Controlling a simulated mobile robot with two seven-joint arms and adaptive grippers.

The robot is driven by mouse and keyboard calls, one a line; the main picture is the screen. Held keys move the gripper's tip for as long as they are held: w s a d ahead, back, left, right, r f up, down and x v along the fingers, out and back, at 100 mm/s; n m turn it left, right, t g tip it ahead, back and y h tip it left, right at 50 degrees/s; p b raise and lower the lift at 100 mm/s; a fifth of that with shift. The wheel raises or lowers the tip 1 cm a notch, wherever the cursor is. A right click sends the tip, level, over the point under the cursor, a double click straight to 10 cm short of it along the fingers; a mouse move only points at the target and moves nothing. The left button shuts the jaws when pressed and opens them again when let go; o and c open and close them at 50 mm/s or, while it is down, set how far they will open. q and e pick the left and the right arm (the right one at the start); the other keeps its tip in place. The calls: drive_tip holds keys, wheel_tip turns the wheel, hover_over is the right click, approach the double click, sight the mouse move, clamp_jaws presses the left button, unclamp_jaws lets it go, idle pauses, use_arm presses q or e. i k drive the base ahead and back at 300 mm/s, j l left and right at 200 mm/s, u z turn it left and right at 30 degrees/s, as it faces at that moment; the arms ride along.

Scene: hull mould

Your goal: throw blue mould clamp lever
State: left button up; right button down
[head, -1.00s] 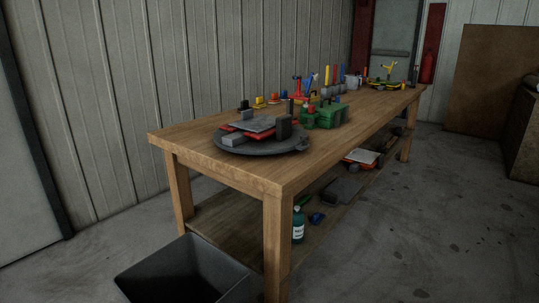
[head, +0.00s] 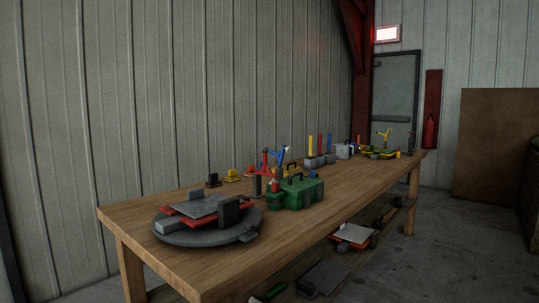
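A blue lever (head: 279,156) stands up at a slant from a red piece (head: 264,168) on the long wooden workbench, behind the green toolbox. A round grey turntable (head: 206,234) at the near end of the bench carries a mould with red and grey plates (head: 195,208) and dark blocks. Farther along, a yellow lever (head: 384,134) rises from a yellow-green piece near the bench's far end. Which mould the blue lever belongs to is too small to tell. Neither of my grippers shows in the head view.
A green toolbox (head: 297,192) stands mid-bench. Yellow, red and blue upright tools (head: 320,144) stand behind it, beside a light grey container (head: 342,151). The lower shelf holds a red-and-white item (head: 353,235). Open floor (head: 455,250) lies right of the bench.

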sight(280, 155)
drive_tip(key=i+l, duration=0.1)
drive_tip(key=l, duration=0.2)
drive_tip(key=i+l, duration=0.15)
drive_tip(key=l, duration=0.2)
drive_tip(key=i+l, duration=0.65)
drive_tip(key=i, duration=0.2)
drive_tip(key=l+z, duration=0.05)
